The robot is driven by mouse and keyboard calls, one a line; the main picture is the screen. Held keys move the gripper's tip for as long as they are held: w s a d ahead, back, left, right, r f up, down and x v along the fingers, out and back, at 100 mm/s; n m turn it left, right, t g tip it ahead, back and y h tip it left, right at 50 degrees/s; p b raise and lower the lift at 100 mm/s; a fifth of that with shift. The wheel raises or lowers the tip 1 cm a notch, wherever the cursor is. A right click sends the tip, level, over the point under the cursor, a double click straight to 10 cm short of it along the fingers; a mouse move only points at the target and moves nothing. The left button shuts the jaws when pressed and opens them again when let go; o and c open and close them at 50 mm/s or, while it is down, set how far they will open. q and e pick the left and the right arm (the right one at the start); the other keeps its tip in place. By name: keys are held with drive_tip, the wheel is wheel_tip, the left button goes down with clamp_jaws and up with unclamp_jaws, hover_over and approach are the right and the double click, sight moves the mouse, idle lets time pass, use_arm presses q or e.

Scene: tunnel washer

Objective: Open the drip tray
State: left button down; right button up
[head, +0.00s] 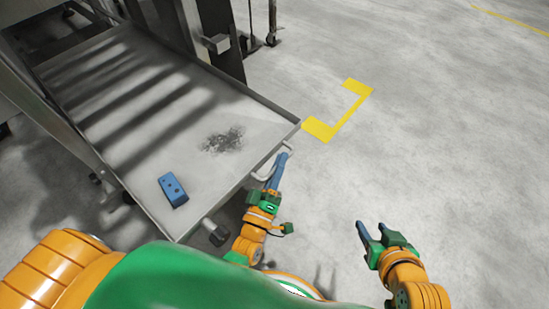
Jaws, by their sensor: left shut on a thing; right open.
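The drip tray (128,148) is a wide, shallow grey metal tray. It sticks out from under the machine on the left of the head view, with its front edge toward me. A pale loop handle (258,176) sits on the front edge near the right corner. My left gripper (281,164) is shut on the handle, its blue fingers partly hiding it. My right gripper (366,231) is open and empty, over the floor to the right of the tray.
Yellow floor marking (340,118) lies beyond the right corner. The floor at right is clear.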

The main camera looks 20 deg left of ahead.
use_arm(q)
drive_tip(key=c, duration=0.9)
unclamp_jaws()
drive_tip(key=v, duration=0.7)
drive_tip(key=shift+s+p, duration=0.1)
drive_tip(key=shift+p, duration=0.25)
use_arm(e)
drive_tip(key=s+f+g, duration=0.1)
drive_tip(key=s, duration=0.1)
drive_tip(key=s+d+f+g, duration=0.1)
drive_tip(key=s, duration=0.1)
drive_tip(key=shift+d+f+g, duration=0.1)
drive_tip(key=shift+f+g, duration=0.1)
drive_tip(key=shift+g, duration=0.1)
